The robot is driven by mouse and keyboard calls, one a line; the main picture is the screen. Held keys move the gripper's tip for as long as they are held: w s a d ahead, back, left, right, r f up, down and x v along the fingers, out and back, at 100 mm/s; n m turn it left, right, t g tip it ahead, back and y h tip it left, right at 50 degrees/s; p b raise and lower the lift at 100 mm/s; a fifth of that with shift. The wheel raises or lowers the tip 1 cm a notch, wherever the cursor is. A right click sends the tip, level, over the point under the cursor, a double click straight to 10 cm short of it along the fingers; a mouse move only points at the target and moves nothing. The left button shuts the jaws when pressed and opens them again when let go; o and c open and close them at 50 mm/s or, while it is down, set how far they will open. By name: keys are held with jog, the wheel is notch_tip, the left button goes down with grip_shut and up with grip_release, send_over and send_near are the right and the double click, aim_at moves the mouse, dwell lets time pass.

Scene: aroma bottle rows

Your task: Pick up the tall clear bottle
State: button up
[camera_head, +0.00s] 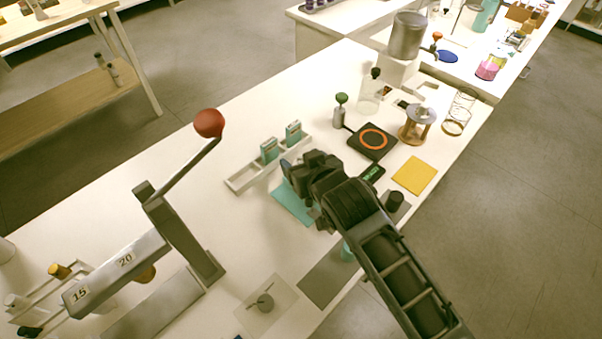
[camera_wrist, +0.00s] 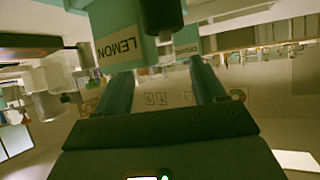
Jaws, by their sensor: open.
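A tall clear bottle with a black stopper (camera_head: 369,97) stands upright at the back of the white table, behind the black pad. My gripper (camera_head: 286,168) is well to the left of it and nearer, low beside a white rack (camera_head: 245,178). Two small teal-labelled bottles (camera_head: 269,151) (camera_head: 293,132) stand in this rack. In the wrist view my gripper (camera_wrist: 160,88) is open, its two fingers apart.
A black pad with an orange ring (camera_head: 373,140), a green-topped bottle (camera_head: 340,108) and a wooden stand (camera_head: 417,122) are to the right. A yellow square (camera_head: 414,175) lies near the edge. A lever press with a red knob (camera_head: 209,123) stands at left. A teal mat (camera_head: 292,205) lies under my gripper.

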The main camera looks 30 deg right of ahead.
aim_at(300, 159)
jog(key=x, duration=0.3)
jog(key=shift+w+f, duration=0.1)
jog(key=shift+f, duration=0.05)
jog(key=c, duration=1.1)
